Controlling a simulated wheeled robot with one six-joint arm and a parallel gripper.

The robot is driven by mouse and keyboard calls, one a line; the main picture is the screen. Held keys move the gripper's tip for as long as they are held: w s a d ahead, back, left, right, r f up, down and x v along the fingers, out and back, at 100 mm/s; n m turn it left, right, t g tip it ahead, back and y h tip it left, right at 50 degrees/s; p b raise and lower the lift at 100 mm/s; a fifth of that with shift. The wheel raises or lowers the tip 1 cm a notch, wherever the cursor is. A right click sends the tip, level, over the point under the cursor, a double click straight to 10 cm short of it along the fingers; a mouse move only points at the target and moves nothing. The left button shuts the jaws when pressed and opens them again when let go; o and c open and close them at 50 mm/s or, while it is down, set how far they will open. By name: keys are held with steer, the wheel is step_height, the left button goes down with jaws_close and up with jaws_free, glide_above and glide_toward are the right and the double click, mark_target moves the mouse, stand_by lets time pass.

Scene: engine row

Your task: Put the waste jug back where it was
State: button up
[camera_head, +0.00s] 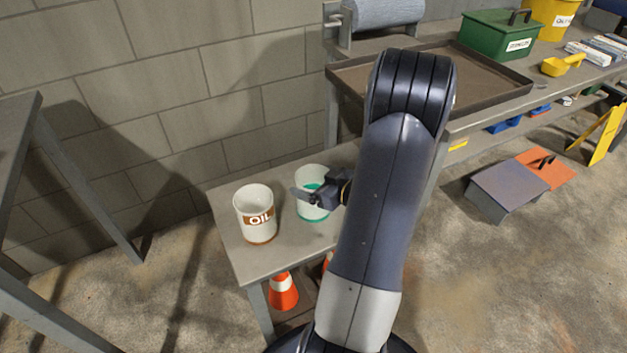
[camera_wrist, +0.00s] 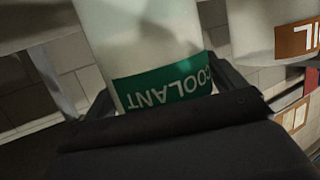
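A pale open-topped jug with a green COOLANT label and green inside, the coolant jug (camera_head: 312,213), is on the small grey bench, right of the oil jug. In the wrist view the coolant jug (camera_wrist: 140,45) fills the space between my fingers, which appear to touch both sides. My gripper (camera_head: 320,192) reaches it from the right and appears shut on it. It looks upright; I cannot tell whether its base rests on the bench. The oil jug (camera_head: 257,232) is pale, with a brown OIL label, and stands apart. No label reading waste is visible.
The small bench (camera_head: 245,262) has bare room around the oil jug. An orange cone (camera_head: 283,294) stands beneath. A higher workbench at the back right carries a brown tray (camera_head: 490,82), a green box (camera_head: 497,38) and a yellow scoop (camera_head: 563,65). My arm hides part of both benches.

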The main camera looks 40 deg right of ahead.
steer(key=shift+o, duration=0.8)
steer(key=shift+r, duration=0.25)
steer(key=p+v, duration=0.3)
steer(key=v, duration=0.9)
steer(key=shift+f, duration=0.1)
